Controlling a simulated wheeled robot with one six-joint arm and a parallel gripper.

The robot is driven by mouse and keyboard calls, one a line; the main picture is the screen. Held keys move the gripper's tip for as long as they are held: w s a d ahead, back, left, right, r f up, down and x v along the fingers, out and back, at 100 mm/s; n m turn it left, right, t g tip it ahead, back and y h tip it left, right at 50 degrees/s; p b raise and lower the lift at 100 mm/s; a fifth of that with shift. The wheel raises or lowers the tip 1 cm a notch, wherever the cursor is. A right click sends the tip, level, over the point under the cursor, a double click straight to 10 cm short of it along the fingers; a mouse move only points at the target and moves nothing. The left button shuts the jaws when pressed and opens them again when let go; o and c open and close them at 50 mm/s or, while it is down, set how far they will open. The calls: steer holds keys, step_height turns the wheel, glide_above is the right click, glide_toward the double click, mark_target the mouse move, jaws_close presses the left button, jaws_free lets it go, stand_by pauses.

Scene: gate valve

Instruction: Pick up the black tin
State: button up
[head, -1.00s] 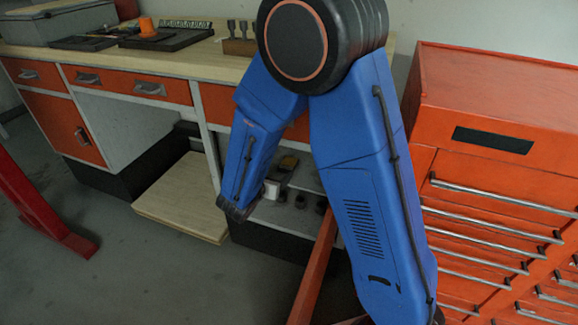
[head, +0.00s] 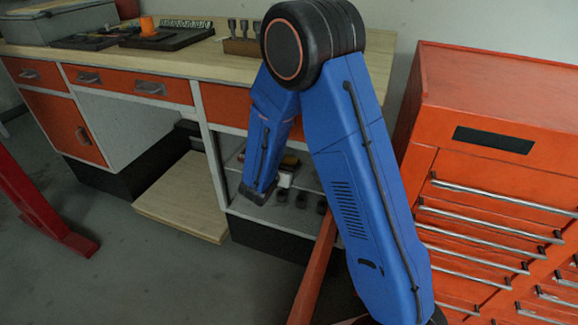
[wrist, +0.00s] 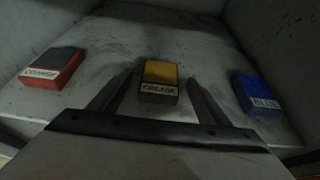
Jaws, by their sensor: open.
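No wholly black tin is plain in these views. In the wrist view a box with a yellow top and a dark front labelled GREASE (wrist: 159,80) sits straight ahead on the shelf. A red box with a dark grey top (wrist: 53,68), its label hard to read, is at left. A blue box with a white label (wrist: 257,94) is at right. My gripper (wrist: 159,77) is open, its two dark fingers pointing either side of the GREASE box, with nothing held. Whether the fingertips reach beside that box or stop short is unclear. In the head view my arm reaches into the shelf.
Small dark objects (head: 301,200) stand near the shelf's front edge; their kind is unclear. Grey walls close in the shelf (wrist: 270,30). The workbench top (head: 100,58) is above, the orange tool cabinet (head: 480,180) at right, and a wooden platform (head: 180,205) lies left.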

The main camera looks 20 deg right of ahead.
steer(key=shift+w+d+f, duration=0.1)
steer(key=shift+w+d, duration=0.1)
steer(key=shift+w, duration=0.05)
steer(key=c, duration=1.3)
